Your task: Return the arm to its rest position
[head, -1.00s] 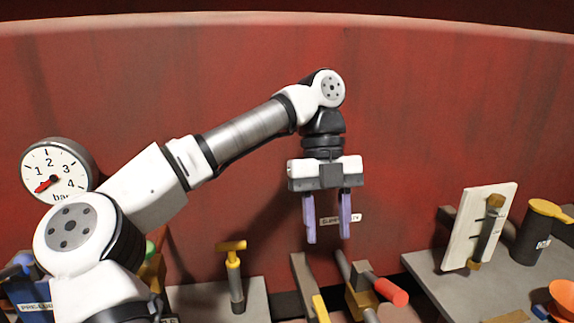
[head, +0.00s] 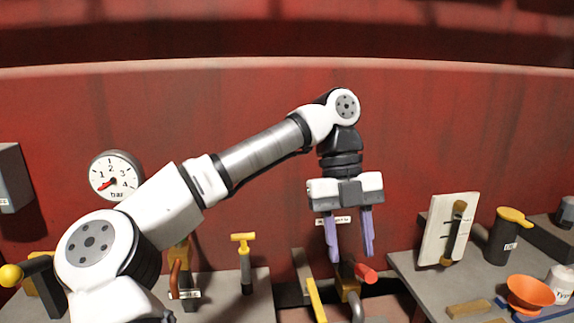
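My gripper (head: 350,235) hangs at the end of my white and grey arm, pointing down in front of the red wall. Its two purple fingers are apart with nothing between them, so it is open and empty. The arm reaches up from the lower left, with the wrist bent downward. Below the gripper, a lever with a red handle (head: 366,273) and a yellow bar (head: 316,300) show; in the picture the fingertips come close to the red handle, but I cannot tell the depth.
A pressure gauge (head: 116,176) is on the wall at the left. A yellow T-handle (head: 243,243) stands on the middle bench. The right bench holds a white board (head: 436,232), a dark can with a yellow lid (head: 502,240) and an orange funnel (head: 531,292). Air around the gripper looks clear.

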